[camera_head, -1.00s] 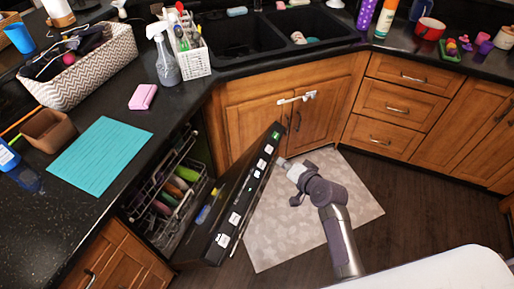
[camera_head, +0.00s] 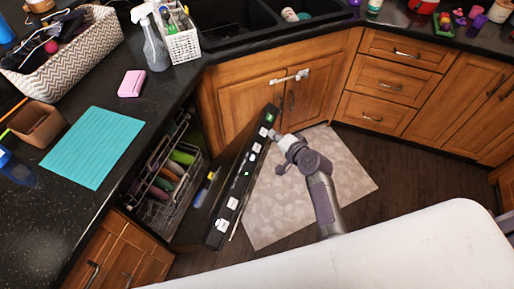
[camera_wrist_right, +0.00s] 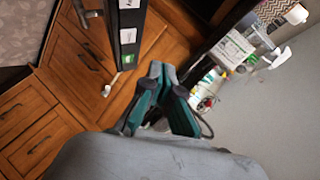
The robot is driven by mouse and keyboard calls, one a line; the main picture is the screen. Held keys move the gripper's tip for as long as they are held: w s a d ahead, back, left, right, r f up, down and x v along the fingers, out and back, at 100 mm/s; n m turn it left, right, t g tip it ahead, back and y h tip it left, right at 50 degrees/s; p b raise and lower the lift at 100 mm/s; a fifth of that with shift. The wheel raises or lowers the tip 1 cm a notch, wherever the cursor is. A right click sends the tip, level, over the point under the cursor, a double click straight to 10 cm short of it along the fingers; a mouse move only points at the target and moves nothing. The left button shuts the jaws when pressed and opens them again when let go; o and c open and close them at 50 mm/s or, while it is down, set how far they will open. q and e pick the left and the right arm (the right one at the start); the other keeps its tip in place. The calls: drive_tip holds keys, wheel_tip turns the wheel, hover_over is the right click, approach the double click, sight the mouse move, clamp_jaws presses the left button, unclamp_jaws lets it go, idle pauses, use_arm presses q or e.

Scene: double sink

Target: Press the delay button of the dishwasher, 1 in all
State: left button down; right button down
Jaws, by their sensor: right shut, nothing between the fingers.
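The dishwasher (camera_head: 180,175) has its door lowered, and its dark control panel (camera_head: 246,175) runs along the door's edge. Several white button labels and one green label (camera_head: 267,117) line the panel. The labels are too small to tell which is delay. My right gripper (camera_head: 276,136) is at the panel's right side near its far end, beside a white label (camera_head: 262,131). In the wrist view its fingers (camera_wrist_right: 162,68) are shut and empty, below and right of the panel's end (camera_wrist_right: 129,25). I cannot tell whether they touch the panel. My left gripper is not in view.
The dish rack (camera_head: 168,180) with several dishes shows behind the door. Wooden cabinets (camera_head: 240,100) stand beyond the panel, one with a white latch (camera_head: 290,76). A pale mat (camera_head: 275,215) lies on the floor. The counter (camera_head: 60,225) is at left.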

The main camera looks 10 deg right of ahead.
sight(256, 143)
drive_tip(key=shift+w+a+f+b, duration=0.35)
drive_tip(key=shift+a+f+b, duration=0.15)
drive_tip(key=shift+f+b, duration=0.6)
drive_tip(key=shift+w+a+f+b, duration=0.35)
drive_tip(key=shift+a+f+b, duration=0.2)
drive_tip(key=shift+f+b, duration=0.55)
drive_tip(key=shift+w+a+f+b, duration=0.45)
drive_tip(key=shift+f+b, duration=0.45)
drive_tip(key=shift+f, duration=0.4)
drive_tip(key=shift+s+f, duration=0.1)
drive_tip(key=shift+a+f, duration=0.2)
drive_tip(key=shift+f, duration=0.1)
drive_tip(key=shift+a+f+b, duration=0.15)
drive_tip(key=shift+f+b, duration=0.15)
drive_tip(key=shift+b, duration=0.2)
drive_tip(key=shift+d+r+p, duration=0.2)
drive_tip(key=shift+r+p, duration=0.35)
drive_tip(key=shift+p, duration=0.15)
drive_tip(key=shift+d+r, duration=0.1)
